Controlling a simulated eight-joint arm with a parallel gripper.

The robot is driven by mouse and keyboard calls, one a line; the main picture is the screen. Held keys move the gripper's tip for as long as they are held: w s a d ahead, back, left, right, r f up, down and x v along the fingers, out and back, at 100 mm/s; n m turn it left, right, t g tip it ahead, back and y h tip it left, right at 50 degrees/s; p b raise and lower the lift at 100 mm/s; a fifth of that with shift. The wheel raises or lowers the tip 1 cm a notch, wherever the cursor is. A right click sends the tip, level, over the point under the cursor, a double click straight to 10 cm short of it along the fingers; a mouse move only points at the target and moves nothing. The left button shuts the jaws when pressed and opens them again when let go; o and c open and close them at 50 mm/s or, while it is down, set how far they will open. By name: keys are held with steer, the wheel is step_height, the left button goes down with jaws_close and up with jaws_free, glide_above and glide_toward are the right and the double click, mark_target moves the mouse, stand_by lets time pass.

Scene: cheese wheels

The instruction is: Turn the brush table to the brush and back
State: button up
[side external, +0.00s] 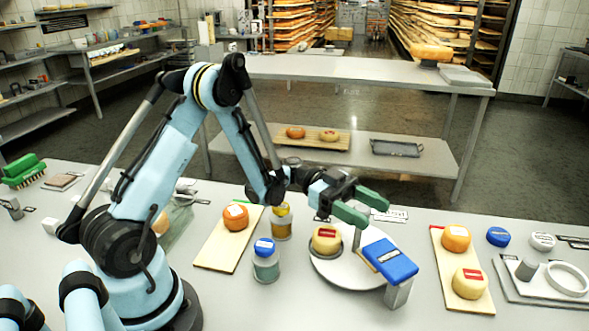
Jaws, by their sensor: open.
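The brush table (338,272) is a round, pale turntable on the bench, right of the centre in the side external view. A small yellow cheese wheel (326,243) with a red label sits on its left part. The brush (390,261) is a blue block on a grey post at the turntable's right edge, with tan bristles facing the disc. A thin grey upright (357,240) shows near the disc's far side. My gripper (376,214) has green fingers, open and empty, above the far side of the turntable. I cannot tell its exact height.
A jar with a blue lid (265,262) and a jar with a yellow lid (281,222) stand left of the turntable. A board with an orange cheese (236,218) lies farther left. Another board (449,270) bears two cheeses at right, near a blue round piece (498,236).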

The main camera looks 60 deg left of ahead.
steer(key=shift+w+d, duration=0.15)
steer(key=shift+d, duration=0.55)
jaws_close()
